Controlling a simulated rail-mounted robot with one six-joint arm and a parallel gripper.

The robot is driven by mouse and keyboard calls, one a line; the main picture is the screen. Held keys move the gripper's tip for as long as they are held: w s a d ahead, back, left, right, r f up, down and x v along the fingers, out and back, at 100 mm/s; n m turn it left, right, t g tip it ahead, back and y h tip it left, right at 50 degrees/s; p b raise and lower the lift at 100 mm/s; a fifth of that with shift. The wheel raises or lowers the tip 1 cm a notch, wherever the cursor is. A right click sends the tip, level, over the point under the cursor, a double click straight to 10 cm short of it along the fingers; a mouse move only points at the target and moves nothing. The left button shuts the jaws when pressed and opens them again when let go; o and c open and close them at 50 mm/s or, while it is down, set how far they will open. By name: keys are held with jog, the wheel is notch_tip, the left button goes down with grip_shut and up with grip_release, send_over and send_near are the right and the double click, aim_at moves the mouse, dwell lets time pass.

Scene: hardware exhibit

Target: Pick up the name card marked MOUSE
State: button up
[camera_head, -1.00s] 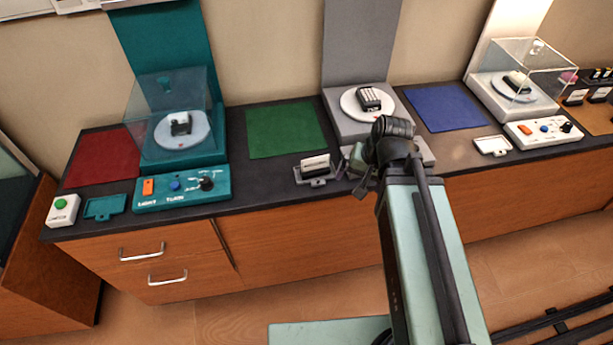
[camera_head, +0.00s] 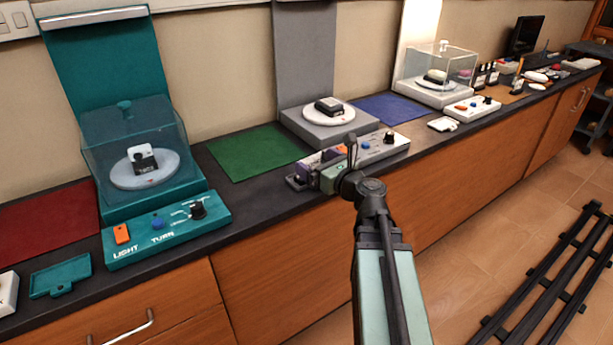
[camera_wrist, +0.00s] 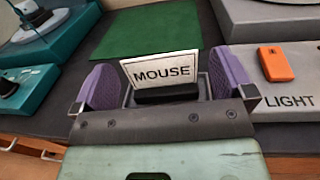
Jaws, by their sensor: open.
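The name card marked MOUSE (camera_wrist: 160,72) stands in a dark holder (camera_wrist: 166,95) in the wrist view, its white face towards the camera and leaning slightly. My gripper (camera_wrist: 170,88) is open, with one purple finger on each side of the card and a gap visible at each side. In the head view my gripper (camera_head: 318,168) is at the front edge of the counter, by the grey exhibit. The card is mostly hidden there by my gripper and arm. A dark tray (camera_head: 295,183) shows beside the fingers.
The grey control panel (camera_head: 375,147) with an orange LIGHT switch (camera_wrist: 275,63) lies close to the right finger. A green mat (camera_head: 255,152) is clear behind the card. The teal exhibit (camera_head: 150,200) with a clear cover stands to the left.

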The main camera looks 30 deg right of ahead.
aim_at(310, 158)
jog(key=x, duration=0.5)
jog(key=shift+a, duration=0.15)
jog(key=c, duration=0.7)
